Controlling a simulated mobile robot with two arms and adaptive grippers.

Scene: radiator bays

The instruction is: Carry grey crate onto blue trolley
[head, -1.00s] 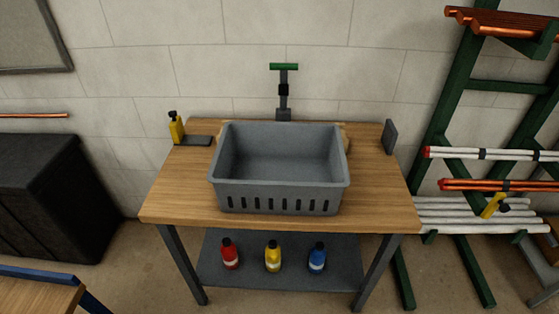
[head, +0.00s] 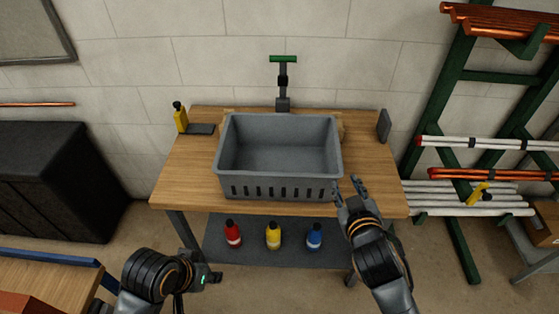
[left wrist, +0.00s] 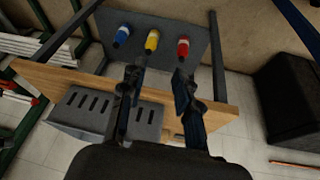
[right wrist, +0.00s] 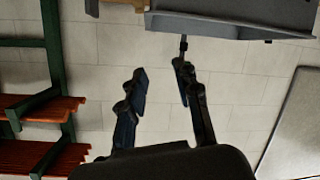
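The grey crate (head: 275,190) is empty and upright on a wooden bench, slotted side facing me. My right gripper (head: 352,185) is open and empty, just off the crate's right front corner. In the right wrist view its fingers (right wrist: 160,88) are apart, with part of the crate (right wrist: 235,25) at the top. My left gripper (head: 214,277) is low, in front of the bench's left side, apart from the crate. In the left wrist view its fingers (left wrist: 155,85) are apart and empty, and the crate (left wrist: 105,115) shows. A blue-railed wooden top (head: 50,275), perhaps the blue trolley, is partly in view.
The bench (head: 180,180) carries a yellow bottle (head: 180,117), a green-topped stand (head: 283,85) and a small dark upright block (head: 384,125). Several bottles stand on its lower shelf (head: 255,250). A pipe rack (head: 465,130) is right, a black cabinet (head: 55,180) left.

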